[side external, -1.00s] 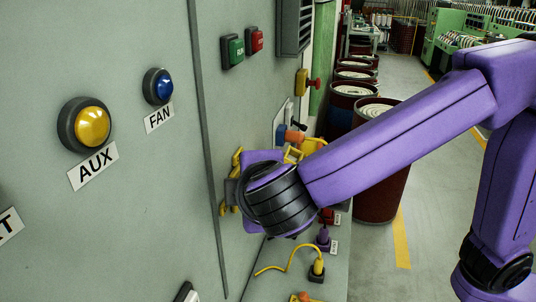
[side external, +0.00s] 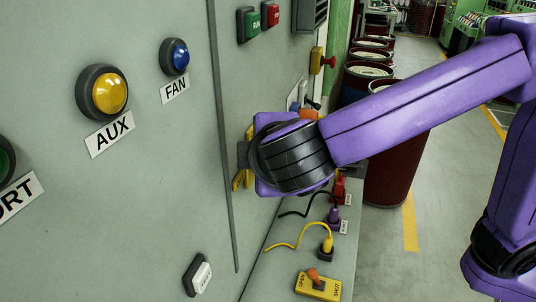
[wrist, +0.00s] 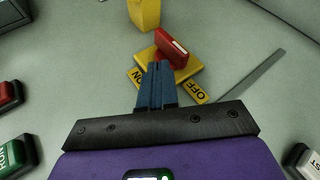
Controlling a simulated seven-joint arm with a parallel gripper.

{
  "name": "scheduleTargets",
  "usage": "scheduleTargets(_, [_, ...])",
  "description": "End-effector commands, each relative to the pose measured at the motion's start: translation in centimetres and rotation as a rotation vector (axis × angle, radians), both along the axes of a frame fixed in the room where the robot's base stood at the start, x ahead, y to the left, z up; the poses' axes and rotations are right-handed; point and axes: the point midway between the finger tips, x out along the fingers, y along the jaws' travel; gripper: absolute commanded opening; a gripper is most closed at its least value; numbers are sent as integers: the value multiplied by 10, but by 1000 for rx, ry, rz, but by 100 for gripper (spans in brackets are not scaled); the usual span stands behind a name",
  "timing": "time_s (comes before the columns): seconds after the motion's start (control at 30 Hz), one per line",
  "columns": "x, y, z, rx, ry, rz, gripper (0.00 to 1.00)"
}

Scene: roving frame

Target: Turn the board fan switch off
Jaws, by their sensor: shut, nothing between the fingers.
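In the wrist view, a red switch handle (wrist: 170,46) stands on a yellow plate (wrist: 187,72). An ON label (wrist: 137,76) is at its lower left and an OFF label (wrist: 197,91) at its lower right. The handle lies slanted, upper left to lower right. My gripper (wrist: 157,68) is shut and empty, its blue fingertips over the plate just below the handle; I cannot tell whether they touch it. In the side view, my wrist hides most of this switch; yellow parts (side external: 242,180) show beside it. A blue button (side external: 174,56) sits above a FAN label (side external: 175,89).
The side view shows a yellow AUX button (side external: 103,93), green and red buttons (side external: 260,20), and plugs with cables (side external: 326,246) below my wrist. A yellow OPEN/SHUT switch plate (side external: 318,287) is at the bottom. In the wrist view, a yellow box (wrist: 144,13) stands beyond the switch.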

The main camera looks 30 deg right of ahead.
Motion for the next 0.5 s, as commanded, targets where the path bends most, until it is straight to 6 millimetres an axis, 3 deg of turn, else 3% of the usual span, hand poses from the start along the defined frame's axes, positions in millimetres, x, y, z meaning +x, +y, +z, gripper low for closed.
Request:
scheduleTargets(0.17, [0,1,15,5,-2,0,0])
scheduleTargets(0.3, [0,0,41,8,-3,-1,0])
scheduleTargets(0.5, [-38,15,60,4,-1,6,0])
